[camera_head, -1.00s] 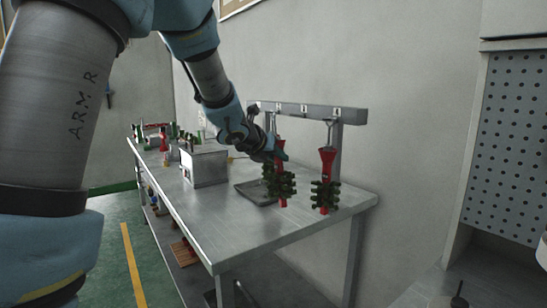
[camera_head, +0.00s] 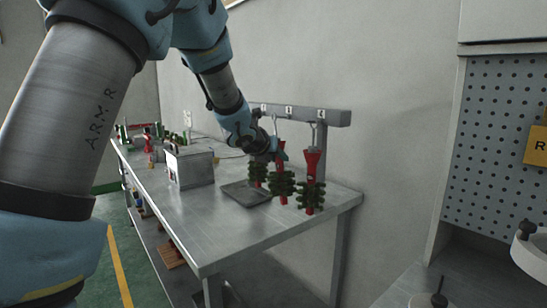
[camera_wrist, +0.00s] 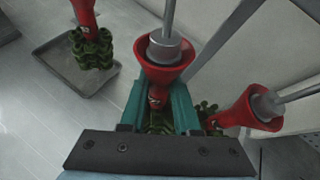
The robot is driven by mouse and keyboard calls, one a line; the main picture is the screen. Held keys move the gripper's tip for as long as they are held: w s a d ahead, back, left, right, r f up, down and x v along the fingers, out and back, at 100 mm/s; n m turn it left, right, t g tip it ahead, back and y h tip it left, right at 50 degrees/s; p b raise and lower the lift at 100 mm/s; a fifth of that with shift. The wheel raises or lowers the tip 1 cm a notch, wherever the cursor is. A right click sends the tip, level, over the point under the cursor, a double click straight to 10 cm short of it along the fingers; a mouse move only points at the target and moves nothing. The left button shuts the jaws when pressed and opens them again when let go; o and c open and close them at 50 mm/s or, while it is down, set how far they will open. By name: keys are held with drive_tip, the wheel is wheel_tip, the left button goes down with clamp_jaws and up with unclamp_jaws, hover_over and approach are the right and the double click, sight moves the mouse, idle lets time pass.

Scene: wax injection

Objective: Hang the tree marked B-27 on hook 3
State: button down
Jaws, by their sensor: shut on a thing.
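My gripper (camera_head: 281,153) is shut on a red-stemmed tree with dark green branches (camera_head: 281,184), upright below the rail label that looks like 3. In the wrist view its red cup (camera_wrist: 163,72) stands between the teal fingers (camera_wrist: 158,105), with a grey hook rod (camera_wrist: 169,20) reaching into the cup. Whether the hook bears the tree's weight I cannot tell. One tree (camera_head: 311,186) hangs to the right, its red cup (camera_wrist: 245,110) also on a rod. No tree marking is readable.
The numbered hook rail (camera_head: 335,117) stands at the table's back right. A grey tray (camera_head: 240,195) lies below the trees, with a metal box (camera_head: 190,168) to its left. The front of the metal table (camera_head: 225,235) is clear.

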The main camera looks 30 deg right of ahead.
drive_tip(key=shift+w+d, duration=0.1)
drive_tip(key=shift+d, duration=0.65)
drive_tip(key=shift+w+d+f+b, duration=0.15)
drive_tip(key=shift+d+f+b, duration=0.15)
drive_tip(key=shift+d, duration=0.3)
drive_tip(key=c, duration=0.6)
unclamp_jaws()
drive_tip(key=shift+o, duration=0.2)
